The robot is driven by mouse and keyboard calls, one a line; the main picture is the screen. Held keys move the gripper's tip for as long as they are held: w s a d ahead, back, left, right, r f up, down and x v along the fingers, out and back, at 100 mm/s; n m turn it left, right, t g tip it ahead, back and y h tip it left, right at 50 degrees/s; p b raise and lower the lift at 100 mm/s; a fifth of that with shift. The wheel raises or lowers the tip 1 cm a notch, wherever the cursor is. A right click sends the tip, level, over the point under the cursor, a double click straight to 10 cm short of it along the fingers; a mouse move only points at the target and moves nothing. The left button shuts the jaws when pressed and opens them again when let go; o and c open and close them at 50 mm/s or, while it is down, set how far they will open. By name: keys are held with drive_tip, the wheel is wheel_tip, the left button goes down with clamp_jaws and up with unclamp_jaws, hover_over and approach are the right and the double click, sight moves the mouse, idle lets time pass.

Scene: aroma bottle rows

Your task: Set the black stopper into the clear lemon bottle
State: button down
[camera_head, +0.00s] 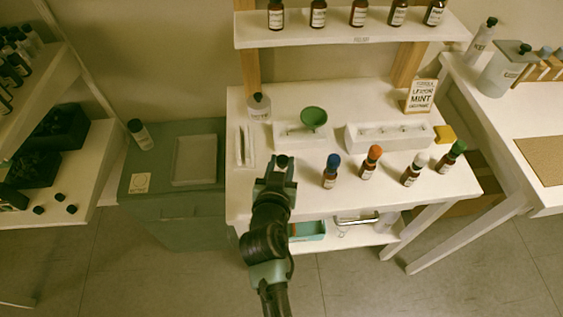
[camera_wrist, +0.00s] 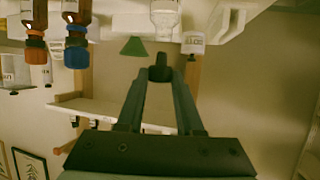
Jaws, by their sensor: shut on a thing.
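My gripper (camera_head: 279,170) is shut on the black stopper (camera_head: 283,160), which shows between the fingertips. In the wrist view, where the scene hangs upside down, the black stopper (camera_wrist: 160,74) sits at the fingertips of my gripper (camera_wrist: 161,82). The clear bottle (camera_wrist: 165,18) with a pale label shows there, its neck pointing towards the stopper. A small gap shows between the neck and the stopper, so they look apart. The stopper is roughly in line with the neck; depth is hard to judge.
Amber bottles with blue (camera_head: 331,171), orange (camera_head: 370,163), white (camera_head: 412,170) and green (camera_head: 451,157) caps stand to the right. Behind are a green funnel (camera_head: 314,117), a white rack (camera_head: 390,135), a pale jar (camera_head: 259,107) and a lemon-mint card (camera_head: 421,96).

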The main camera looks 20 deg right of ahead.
drive_tip(key=shift+f+b, duration=1.45)
drive_tip(key=shift+b, duration=0.05)
drive_tip(key=shift+c, duration=2.4)
unclamp_jaws()
drive_tip(key=shift+r, duration=0.1)
drive_tip(key=v, duration=1.3)
drive_tip(key=shift+b, duration=0.3)
